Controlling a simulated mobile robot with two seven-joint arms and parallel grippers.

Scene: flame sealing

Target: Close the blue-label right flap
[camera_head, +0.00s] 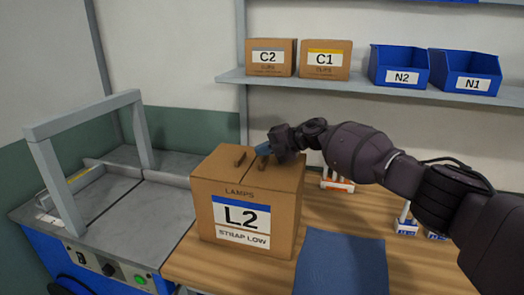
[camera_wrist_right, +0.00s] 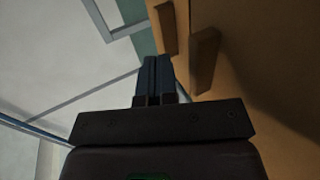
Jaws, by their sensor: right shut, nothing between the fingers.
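A cardboard box (camera_head: 277,208) marked LAMPS, L2 and STRAP LOW, with a blue-banded label on its front, stands upright on the wooden bench. Its top looks closed, with the flaps lying about flat and small brown tabs on them. The right flap (camera_head: 278,176) is partly hidden behind my right gripper (camera_head: 262,149). That gripper is shut and empty, its blue fingers at the tabs on the box top. In the right wrist view the shut fingers (camera_wrist_right: 153,75) point towards the tabs (camera_wrist_right: 205,60); I cannot tell if they touch. My left gripper is out of view.
A grey strapping machine (camera_head: 130,215) with an upright frame stands left of the box. A blue mat (camera_head: 342,265) lies in front right. Small white-and-orange items (camera_head: 338,182) stand behind my right arm. A shelf (camera_head: 330,86) above holds boxes C2, C1 and blue bins.

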